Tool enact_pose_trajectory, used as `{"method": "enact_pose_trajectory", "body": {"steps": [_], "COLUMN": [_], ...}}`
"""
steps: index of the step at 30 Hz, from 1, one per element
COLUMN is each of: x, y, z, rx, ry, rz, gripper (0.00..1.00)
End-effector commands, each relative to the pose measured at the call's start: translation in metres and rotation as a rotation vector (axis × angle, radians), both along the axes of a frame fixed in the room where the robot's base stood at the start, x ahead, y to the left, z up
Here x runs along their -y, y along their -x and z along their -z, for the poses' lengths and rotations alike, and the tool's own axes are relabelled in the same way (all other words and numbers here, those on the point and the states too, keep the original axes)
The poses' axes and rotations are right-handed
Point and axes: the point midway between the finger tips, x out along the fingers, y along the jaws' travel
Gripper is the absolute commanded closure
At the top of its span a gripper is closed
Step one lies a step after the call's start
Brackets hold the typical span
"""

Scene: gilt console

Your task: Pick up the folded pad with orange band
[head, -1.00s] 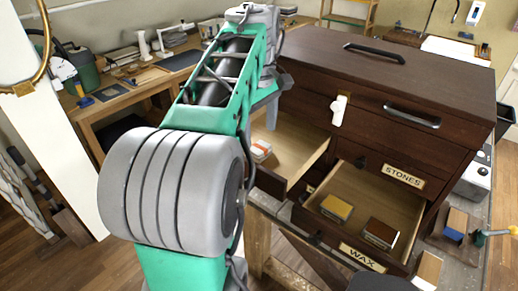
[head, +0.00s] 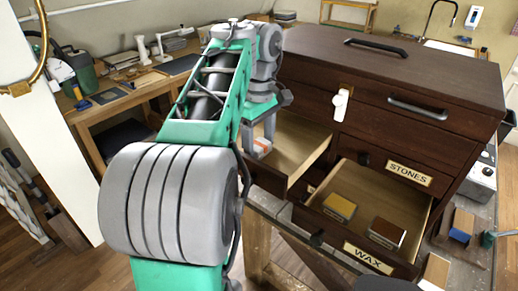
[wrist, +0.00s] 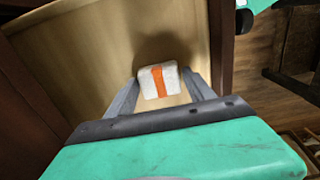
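The folded pad (wrist: 149,84) is white with an orange band across its middle. In the wrist view it lies between the two fingers of my gripper (wrist: 160,81), over the pale floor of an open drawer. The fingers are spread, one along each side, very close to the pad; I cannot make out firm contact. In the head view my gripper (head: 261,131) points down into the left open drawer (head: 305,150). The pad (head: 262,146) shows at its fingertips, partly covered by them.
The dark wooden chest (head: 400,75) stands behind. The drawer walls stand close around my gripper. A workbench (head: 120,103) is at the left.

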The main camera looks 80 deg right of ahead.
Motion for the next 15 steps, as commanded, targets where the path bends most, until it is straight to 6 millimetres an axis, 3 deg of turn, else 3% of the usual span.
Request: {"method": "enact_pose_trajectory", "body": {"steps": [15], "x": [0.0000], "y": [0.0000], "z": [0.0001], "rx": [0.000], "ry": [0.000], "rz": [0.000], "gripper": [0.81]}}
